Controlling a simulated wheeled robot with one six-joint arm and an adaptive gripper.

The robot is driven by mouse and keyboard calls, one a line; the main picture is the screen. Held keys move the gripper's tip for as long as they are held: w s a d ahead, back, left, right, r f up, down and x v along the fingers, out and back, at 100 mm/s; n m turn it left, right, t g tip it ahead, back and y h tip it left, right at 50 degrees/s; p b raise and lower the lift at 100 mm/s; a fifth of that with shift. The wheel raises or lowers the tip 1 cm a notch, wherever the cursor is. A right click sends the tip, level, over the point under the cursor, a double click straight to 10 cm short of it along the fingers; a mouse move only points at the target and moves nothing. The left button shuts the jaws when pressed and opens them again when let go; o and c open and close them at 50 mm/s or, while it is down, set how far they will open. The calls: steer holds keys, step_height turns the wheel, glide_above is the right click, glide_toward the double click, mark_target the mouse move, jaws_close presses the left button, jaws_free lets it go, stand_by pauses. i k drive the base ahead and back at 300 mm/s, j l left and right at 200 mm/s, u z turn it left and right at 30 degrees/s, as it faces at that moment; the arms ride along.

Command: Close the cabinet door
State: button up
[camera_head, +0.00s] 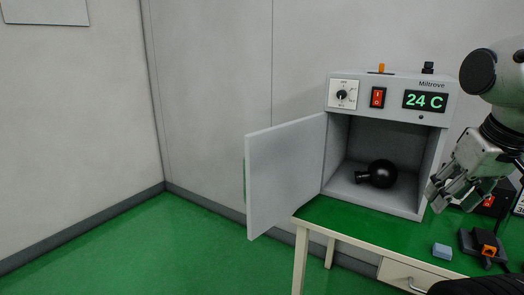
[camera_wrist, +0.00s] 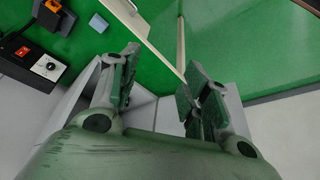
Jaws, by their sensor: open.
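The cabinet (camera_head: 375,145) is a grey box on a green-topped table, with a dial, a red switch and a display reading 24 C on its upper front. Its door (camera_head: 283,175) is hinged at the left and stands wide open, swung out past the table's left edge. A black round object with a short neck (camera_head: 380,174) lies inside the cabinet. My gripper (camera_head: 450,190) is at the right of the head view, in front of the cabinet's right side and away from the door. In the wrist view my gripper (camera_wrist: 160,85) has its fingers apart with nothing held between them.
The table (camera_head: 360,226) has a drawer with a handle at the front. A blue block (camera_head: 442,251) and a dark device with an orange part (camera_head: 483,243) lie on its right side. A black box with a red switch (camera_head: 492,203) is behind my gripper. Green floor at left is clear.

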mark_target(283, 163)
steer(key=i+j+z, duration=0.4)
steer(key=j, duration=0.5)
steer(key=j+z, duration=0.45)
steer(key=j, duration=0.5)
steer(key=j+z, duration=0.4)
steer(key=j, duration=0.6)
steer(key=j+z, duration=0.4)
steer(key=j, duration=0.25)
steer(key=k+j, duration=0.1)
steer(key=k, duration=0.25)
steer(key=k+j+z, duration=0.1)
steer(key=k, duration=0.25)
